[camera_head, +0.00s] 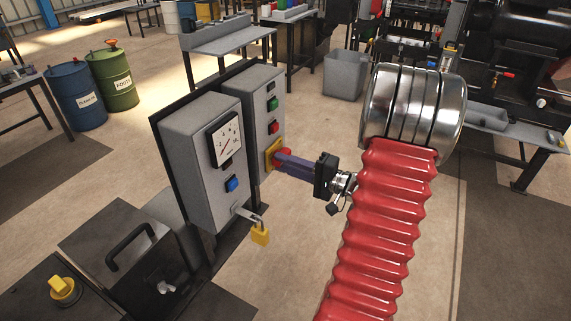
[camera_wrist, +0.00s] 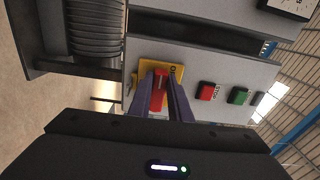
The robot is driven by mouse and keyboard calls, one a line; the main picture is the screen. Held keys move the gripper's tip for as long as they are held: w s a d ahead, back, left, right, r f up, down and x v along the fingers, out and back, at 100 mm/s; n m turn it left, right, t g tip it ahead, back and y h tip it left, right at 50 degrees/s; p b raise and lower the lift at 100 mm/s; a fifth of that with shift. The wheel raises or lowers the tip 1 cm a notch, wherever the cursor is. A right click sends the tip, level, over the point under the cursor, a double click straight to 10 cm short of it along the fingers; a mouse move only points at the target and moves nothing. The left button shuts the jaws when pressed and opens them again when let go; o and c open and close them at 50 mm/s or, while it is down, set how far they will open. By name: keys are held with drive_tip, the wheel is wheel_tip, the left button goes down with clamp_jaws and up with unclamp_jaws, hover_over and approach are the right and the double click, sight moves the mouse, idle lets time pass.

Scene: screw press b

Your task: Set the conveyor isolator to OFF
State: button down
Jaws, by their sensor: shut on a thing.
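The conveyor isolator is a red handle (camera_wrist: 158,92) on a yellow plate (camera_wrist: 176,72), low on the front of a grey control box (camera_head: 259,98). In the head view its red part (camera_head: 284,153) and yellow plate (camera_head: 272,154) show at the tips of my gripper. My gripper (camera_head: 281,161) has purple fingers, shut on the red handle, one finger on each side of it in the wrist view (camera_wrist: 160,98). In the wrist view the handle points along the fingers. Lettering on the plate's edge is partly visible, too small to read surely; the fingers hide part of the plate.
Green (camera_head: 272,104) and red (camera_head: 273,127) buttons sit above the isolator. The neighbouring grey box has a gauge (camera_head: 226,138), a blue button (camera_head: 231,183) and a yellow padlock (camera_head: 260,233) hanging low. Open floor lies right of the boxes.

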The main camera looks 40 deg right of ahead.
drive_tip(key=shift+s+a+f, duration=0.1)
drive_tip(key=shift+a+f, duration=0.1)
drive_tip(key=shift+f, duration=0.05)
drive_tip(key=c, duration=2)
unclamp_jaws()
drive_tip(key=o, duration=0.4)
drive_tip(key=shift+d+r, duration=0.1)
drive_tip(key=shift+c, duration=0.2)
drive_tip(key=v, duration=1.3)
drive_tip(key=shift+s, duration=0.35)
